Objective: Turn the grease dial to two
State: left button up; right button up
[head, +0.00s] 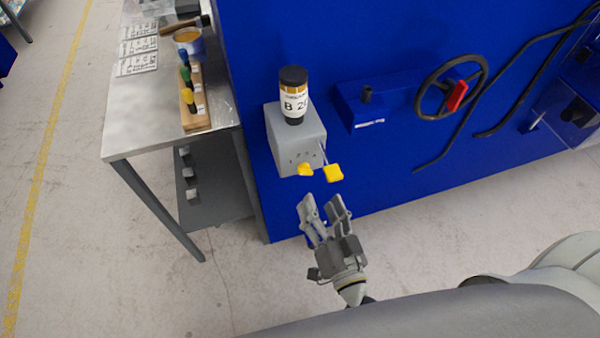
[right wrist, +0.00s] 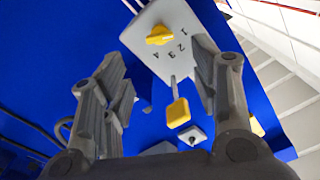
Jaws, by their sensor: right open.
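The grease dial is a yellow knob (head: 305,170) on the front of a grey box (head: 286,142) fixed to the blue machine. In the right wrist view the dial (right wrist: 159,35) sits beside the printed digits 1 to 4; which digit it points at is hard to tell, though its right end lies nearest the 1. A yellow-tipped lever (head: 333,173) sticks out of the box next to the dial and also shows in the wrist view (right wrist: 178,112). My right gripper (head: 323,201) is open and empty, just below the dial and lever, apart from both. My left gripper is out of view.
A labelled bottle (head: 293,96) stands on the grey box. Right of it are a blue block (head: 375,108) and a black handwheel (head: 451,87) with a red handle. Floor below is clear.

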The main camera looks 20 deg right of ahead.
aim_at(306, 168)
jog(key=w+p, duration=0.1)
jog(key=w, duration=0.8)
jog(key=shift+w+a, duration=0.15)
jog(key=shift+c, duration=0.2)
jog(key=c, duration=1)
